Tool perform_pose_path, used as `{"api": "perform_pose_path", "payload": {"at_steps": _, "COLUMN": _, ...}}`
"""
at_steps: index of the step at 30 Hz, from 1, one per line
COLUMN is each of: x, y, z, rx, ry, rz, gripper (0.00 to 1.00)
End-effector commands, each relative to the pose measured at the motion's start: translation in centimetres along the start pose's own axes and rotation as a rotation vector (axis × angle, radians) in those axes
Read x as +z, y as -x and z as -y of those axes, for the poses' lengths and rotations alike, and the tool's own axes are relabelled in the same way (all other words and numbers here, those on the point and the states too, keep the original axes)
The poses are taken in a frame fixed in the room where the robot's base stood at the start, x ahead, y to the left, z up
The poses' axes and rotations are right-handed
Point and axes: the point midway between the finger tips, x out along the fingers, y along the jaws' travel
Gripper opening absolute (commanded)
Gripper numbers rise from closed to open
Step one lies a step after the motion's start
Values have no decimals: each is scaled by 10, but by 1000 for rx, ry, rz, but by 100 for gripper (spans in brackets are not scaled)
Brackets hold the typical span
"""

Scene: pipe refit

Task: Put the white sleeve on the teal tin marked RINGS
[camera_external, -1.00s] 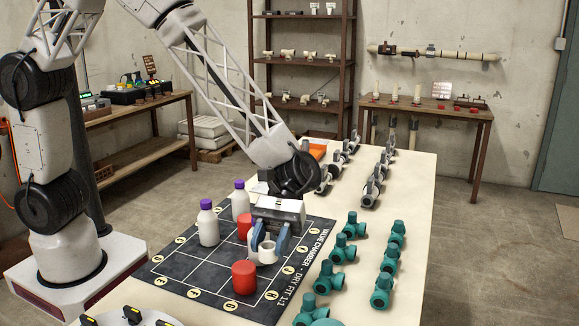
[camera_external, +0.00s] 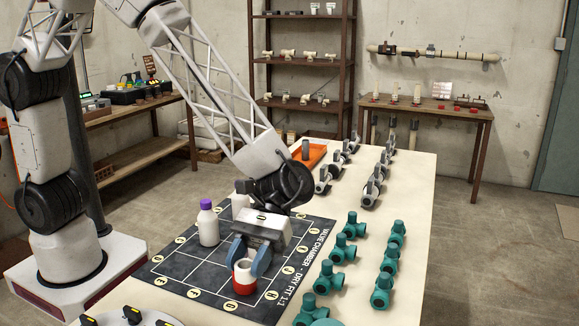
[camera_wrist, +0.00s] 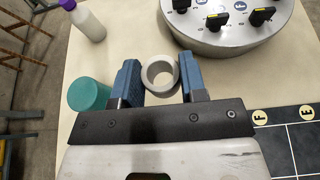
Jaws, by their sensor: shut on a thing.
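The white sleeve (camera_external: 244,270) is an open ring with thick walls. My gripper (camera_external: 245,262) is shut on it, one blue finger on either side. In the wrist view the sleeve (camera_wrist: 160,73) stands between the fingertips of my gripper (camera_wrist: 160,80), over or near bare cream table. A plain teal round tin (camera_wrist: 90,95) stands just left of the fingers there, apart from the sleeve. No marking on it is readable. A teal round top (camera_external: 322,322) at the external view's bottom edge looks like the same tin.
A white bottle (camera_external: 208,227) stands on the mat. A round plate with black knobs (camera_wrist: 235,28) lies close by. Teal valves (camera_external: 330,278) line the right.

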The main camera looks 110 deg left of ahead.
Motion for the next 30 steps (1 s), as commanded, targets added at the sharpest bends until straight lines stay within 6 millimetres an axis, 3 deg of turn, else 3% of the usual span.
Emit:
{"api": "perform_pose_path", "payload": {"at_steps": 8, "x": -2, "y": -3, "z": -25, "rx": 0, "ry": 1, "rz": 0, "gripper": 17}}
{"api": "perform_pose_path", "payload": {"at_steps": 30, "x": -7, "y": -17, "z": -136, "rx": 0, "ry": 0, "rz": 0, "gripper": 17}}
